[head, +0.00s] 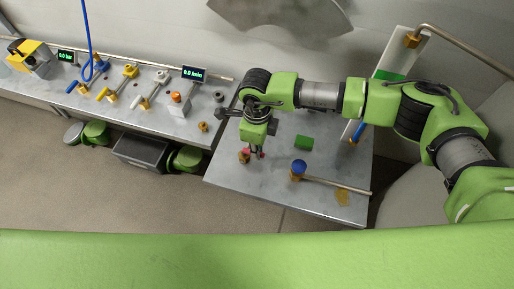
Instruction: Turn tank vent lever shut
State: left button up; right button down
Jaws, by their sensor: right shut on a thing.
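My right gripper (253,153) points down over the grey bench at the centre of the head view. It is shut on a small red lever-like piece (246,150) beside a brass fitting (243,158). The fingers hide much of this piece, so its angle is unclear. A blue lever (359,131) on a brass fitting stands by the white-and-green panel at the bench's back right. No label shows which lever is the tank vent. My left gripper is not in view.
A long bench (130,110) at left carries yellow, white and blue valves and displays. A bent pipe (455,42) runs at upper right.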

jog(key=m+b, duration=0.1)
jog(key=s+m+b, duration=0.1)
jog(key=m+b, duration=0.1)
jog(key=m, duration=0.1)
jog(key=shift+s+a+f+b, duration=0.15)
jog(key=shift+a+f+b, duration=0.1)
jog(key=shift+a+b, duration=0.15)
jog(key=m+b, duration=0.2)
jog(key=s+a+m+b, duration=0.1)
jog(key=m, duration=0.1)
jog(key=shift+a+m+b, duration=0.15)
jog(key=shift+m+b, duration=0.25)
jog(key=m+b, duration=0.1)
jog(key=a+m+b, duration=0.1)
jog(key=m+b, duration=0.1)
jog(key=a+m+b, duration=0.1)
jog(key=m, duration=0.1)
jog(key=shift+s+r, duration=0.1)
jog(key=shift+s, duration=0.15)
jog(key=shift+w+a+r+m+b, duration=0.1)
jog(key=shift+a+m+b, duration=0.2)
jog(key=shift+m+b, duration=0.6)
jog(key=shift+a+r+m+b, duration=0.1)
jog(key=shift+a+m+b, duration=0.3)
jog(key=shift+m, duration=0.8)
jog(key=shift+d, duration=0.1)
jog(key=c, duration=2.1)
grip_release()
